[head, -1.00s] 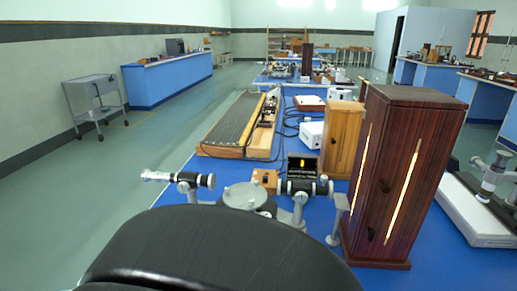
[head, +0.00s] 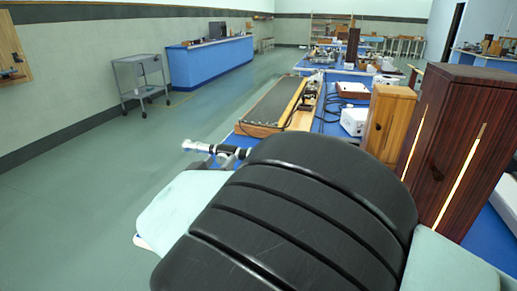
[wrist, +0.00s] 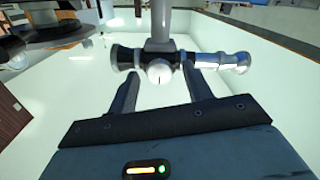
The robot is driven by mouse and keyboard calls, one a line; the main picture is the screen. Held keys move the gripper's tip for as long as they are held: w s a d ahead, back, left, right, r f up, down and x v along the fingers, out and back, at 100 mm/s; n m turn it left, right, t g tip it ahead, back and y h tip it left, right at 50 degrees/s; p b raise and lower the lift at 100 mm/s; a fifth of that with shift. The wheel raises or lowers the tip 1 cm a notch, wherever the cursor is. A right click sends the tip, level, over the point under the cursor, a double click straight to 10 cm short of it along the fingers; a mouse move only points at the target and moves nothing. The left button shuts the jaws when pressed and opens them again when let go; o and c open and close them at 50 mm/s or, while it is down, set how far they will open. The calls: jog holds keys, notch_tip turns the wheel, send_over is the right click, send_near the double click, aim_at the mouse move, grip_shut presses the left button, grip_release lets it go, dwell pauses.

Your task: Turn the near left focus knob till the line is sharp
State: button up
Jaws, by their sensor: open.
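In the wrist view, a horizontal black-and-silver tube (wrist: 205,61) on a grey post spans the upper middle. A round pale knob (wrist: 158,74) with a short dark mark faces the camera below the tube. My gripper (wrist: 161,83) is open, with one finger on each side of the knob in the picture and gaps between. Whether the fingertips reach as deep as the knob I cannot tell. In the head view, the tube's left part (head: 212,148) shows beside my arm. My arm hides the knob, my gripper and most of the instrument there. The line is not seen.
A dark wooden cabinet with glowing slits (head: 455,145) stands close on the right. A lighter wooden box (head: 388,122), a white box (head: 354,121) and a long grooved wooden apparatus (head: 275,105) stand farther along the bench. Open floor lies left, with a grey trolley (head: 140,72).

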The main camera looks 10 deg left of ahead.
jog(key=c, duration=1)
jog(key=shift+f+m+b, duration=0.1)
jog(key=shift+m+b, duration=0.3)
jog(key=shift+b, duration=0.05)
jog(key=shift+f+m+b, duration=0.1)
jog(key=shift+m+b, duration=0.85)
jog(key=shift+m, duration=0.05)
jog(key=m+b, duration=0.3)
jog(key=shift+d+m, duration=0.1)
jog(key=shift+m, duration=0.2)
jog(key=m+b, duration=0.4)
jog(key=shift+m+b, duration=0.75)
jog(key=shift+m, duration=0.05)
